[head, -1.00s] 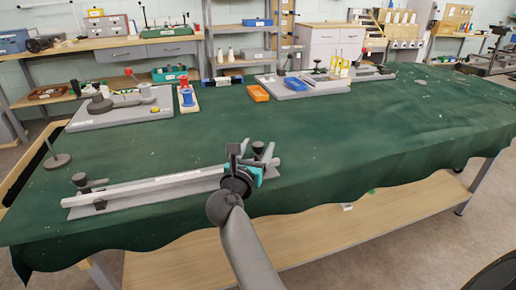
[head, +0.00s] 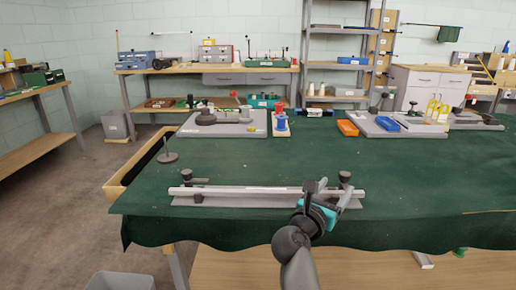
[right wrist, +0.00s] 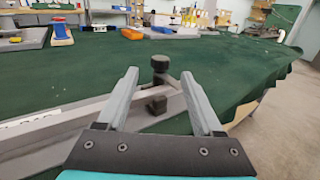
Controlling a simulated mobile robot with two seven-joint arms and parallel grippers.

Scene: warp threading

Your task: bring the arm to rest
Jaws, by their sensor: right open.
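My right arm comes in from the bottom of the head view. Its gripper (head: 328,186) is at the right end of a long grey bar fixture (head: 250,196) near the table's front edge. In the right wrist view the two fingers (right wrist: 160,78) are spread apart with nothing held between them. A black knob (right wrist: 160,64) on the fixture's end shows beyond the gap between the fingers. I cannot tell how close the fingers are to it. My left gripper is not in view.
The green-covered table (head: 430,185) is clear on the right. A thin rod stand (head: 167,157) is at the left edge.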

